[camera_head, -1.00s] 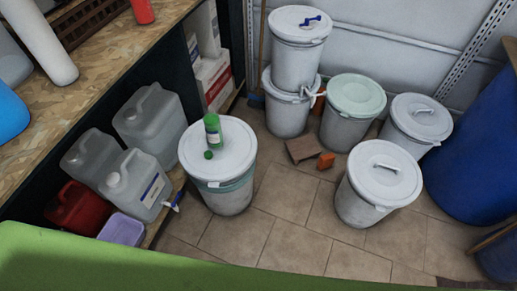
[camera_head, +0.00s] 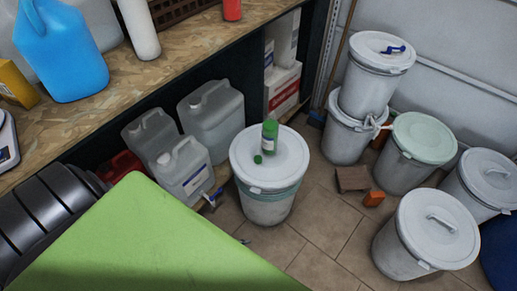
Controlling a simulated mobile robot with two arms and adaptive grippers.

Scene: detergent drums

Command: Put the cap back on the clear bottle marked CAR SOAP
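A green bottle with a pale label (camera_head: 269,138) stands upright on the white lid of a drum (camera_head: 290,173); I cannot read its label or tell whether its body is clear. A small green cap (camera_head: 258,159) lies on the same lid, just left of the bottle and apart from it. My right gripper is not in view.
Several white drums stand at the right, one (camera_head: 375,70) stacked on another. Clear jugs (camera_head: 184,172) stand left of the bottle's drum, below a wooden bench (camera_head: 190,50) with a blue jug (camera_head: 62,55). A green surface (camera_head: 150,245) fills the lower foreground.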

